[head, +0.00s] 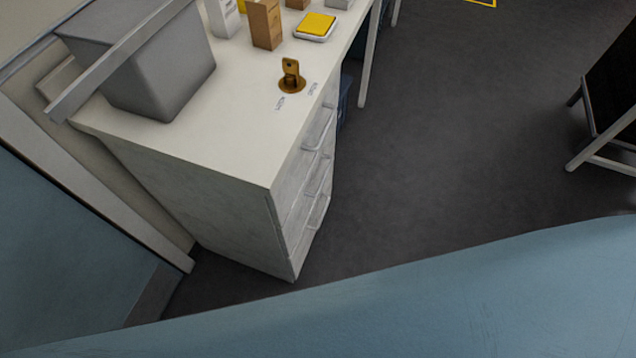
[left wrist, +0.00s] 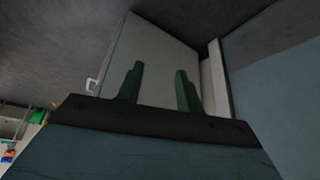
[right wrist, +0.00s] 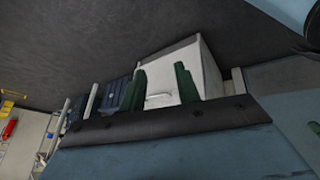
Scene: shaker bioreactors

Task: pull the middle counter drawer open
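The white counter cabinet (head: 200,180) has three drawers, one above another, on its right-hand face in the head view. The middle drawer's handle (head: 319,176) is a pale bar, and this drawer looks shut, flush with the others. My left gripper (left wrist: 158,88) is open and empty; beyond its fingers is the cabinet's plain side (left wrist: 165,60), with a handle (left wrist: 91,86) at the left. My right gripper (right wrist: 158,90) is open and empty; between its fingers a drawer handle (right wrist: 158,98) shows some way off. I cannot tell which drawer it belongs to. Neither gripper shows in the head view.
On the counter top are a grey box (head: 150,60), a brass-coloured stand (head: 291,76), a brown carton (head: 264,24) and a yellow-topped device (head: 316,25). Dark blue bins (right wrist: 78,108) stand beside the cabinet. The floor (head: 450,150) before the drawers is clear.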

